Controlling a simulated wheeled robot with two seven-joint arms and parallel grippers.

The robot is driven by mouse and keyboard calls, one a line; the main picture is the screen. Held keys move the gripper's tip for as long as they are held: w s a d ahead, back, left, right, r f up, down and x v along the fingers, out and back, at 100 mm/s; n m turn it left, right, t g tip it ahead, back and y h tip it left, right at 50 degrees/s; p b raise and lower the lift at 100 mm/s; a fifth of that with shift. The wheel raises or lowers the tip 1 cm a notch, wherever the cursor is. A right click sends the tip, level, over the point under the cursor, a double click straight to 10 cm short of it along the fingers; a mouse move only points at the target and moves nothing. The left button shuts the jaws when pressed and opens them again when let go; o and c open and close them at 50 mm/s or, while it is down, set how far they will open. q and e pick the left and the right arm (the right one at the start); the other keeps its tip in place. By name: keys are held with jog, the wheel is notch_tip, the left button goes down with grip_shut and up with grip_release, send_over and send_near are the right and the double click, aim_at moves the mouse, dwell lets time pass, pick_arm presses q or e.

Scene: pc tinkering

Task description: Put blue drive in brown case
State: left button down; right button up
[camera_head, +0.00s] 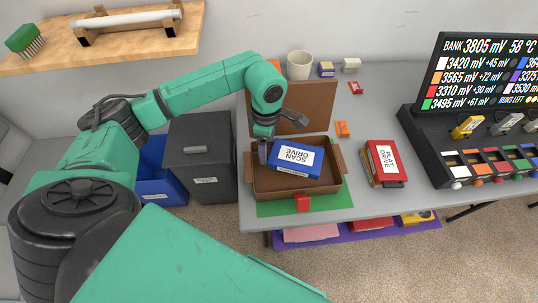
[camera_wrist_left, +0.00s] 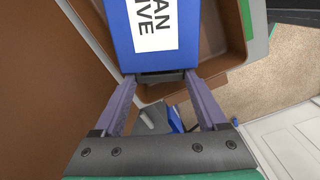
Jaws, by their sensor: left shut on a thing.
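The blue drive (camera_head: 297,160), labelled "SCAN DRIVE", is over the open brown case (camera_head: 262,185) on the table. It also shows at the top of the left wrist view (camera_wrist_left: 153,35). My left gripper (camera_head: 264,152) is shut on the drive's left end, with its purple fingers at the two sides of that end (camera_wrist_left: 160,78). The drive lies within the case's outline and looks slightly tilted; I cannot tell whether it touches the case floor. The case lid (camera_head: 310,103) stands open at the back. My right gripper is out of view.
The case sits on a green mat (camera_head: 335,205) with a red latch (camera_head: 302,203) in front. A red "PLAY DRIVE" (camera_head: 384,160) lies to the right, and an orange piece (camera_head: 343,129) lies behind. A battery bank (camera_head: 480,160) stands far right. A dark cabinet (camera_head: 200,160) is left.

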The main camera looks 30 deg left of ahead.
pick_arm(q)
notch_tip(320, 180, down, 2)
jog(key=shift+f, duration=0.15)
notch_tip(320, 180, down, 3)
jog(key=shift+s+d+r+p, duration=0.1)
jog(key=shift+s+p, duration=0.05)
jog(key=shift+p, duration=0.15)
jog(key=shift+f, duration=0.5)
jog(key=shift+c, duration=1)
grip_release()
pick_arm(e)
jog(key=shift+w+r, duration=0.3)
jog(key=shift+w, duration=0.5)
